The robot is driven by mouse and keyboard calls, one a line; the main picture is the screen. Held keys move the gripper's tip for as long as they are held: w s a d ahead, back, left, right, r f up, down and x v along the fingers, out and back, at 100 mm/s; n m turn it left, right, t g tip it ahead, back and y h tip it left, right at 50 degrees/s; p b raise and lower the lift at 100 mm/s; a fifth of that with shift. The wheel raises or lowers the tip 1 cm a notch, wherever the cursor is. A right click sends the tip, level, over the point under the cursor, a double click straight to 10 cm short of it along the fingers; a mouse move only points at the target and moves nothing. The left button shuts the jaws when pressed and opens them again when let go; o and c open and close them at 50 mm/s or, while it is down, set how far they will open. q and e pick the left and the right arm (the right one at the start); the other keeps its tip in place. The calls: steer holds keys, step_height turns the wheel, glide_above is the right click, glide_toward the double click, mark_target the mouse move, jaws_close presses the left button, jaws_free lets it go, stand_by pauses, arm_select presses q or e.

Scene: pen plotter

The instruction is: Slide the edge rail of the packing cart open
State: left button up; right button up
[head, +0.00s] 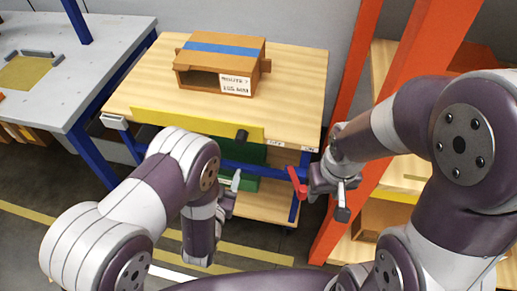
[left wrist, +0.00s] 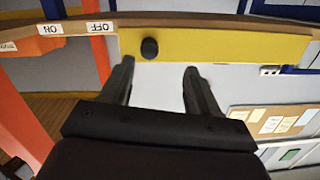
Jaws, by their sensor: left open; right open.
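The packing cart (head: 300,95) has a light wooden top. Its yellow edge rail (head: 180,121) runs along the front edge, with a black knob (head: 242,136) near its right end. In the left wrist view the yellow rail (left wrist: 230,48) and black knob (left wrist: 149,48) lie just past my fingertips. My left gripper (left wrist: 160,80) is open and empty, its two fingers apart below the knob, not touching it. In the head view my left gripper (head: 232,185) is low in front of the cart, partly hidden by my arm. My right gripper (head: 341,200) is open, right of the cart.
A cardboard box (head: 218,65) with blue tape stands on the cart. A red lever (head: 297,182) is at the cart's right front, below the ON and OFF labels (left wrist: 97,27). An orange post (head: 350,80) stands right. A grey table (head: 80,60) stands left.

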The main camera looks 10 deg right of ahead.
mark_target(240, 143)
arm_select(q)
steer(key=shift+m+t+h, duration=0.4)
steer(key=shift+h, duration=0.2)
steer(key=x, duration=0.5)
steer(key=d+x, duration=0.1)
steer(key=x, duration=0.5)
steer(key=shift+d, duration=0.15)
steer(key=shift+c, duration=0.2)
jaws_close()
step_height(240, 143, down, 6)
steer(key=b, duration=0.5)
steer(key=shift+o, duration=0.2)
jaws_free()
steer(key=shift+r, duration=0.1)
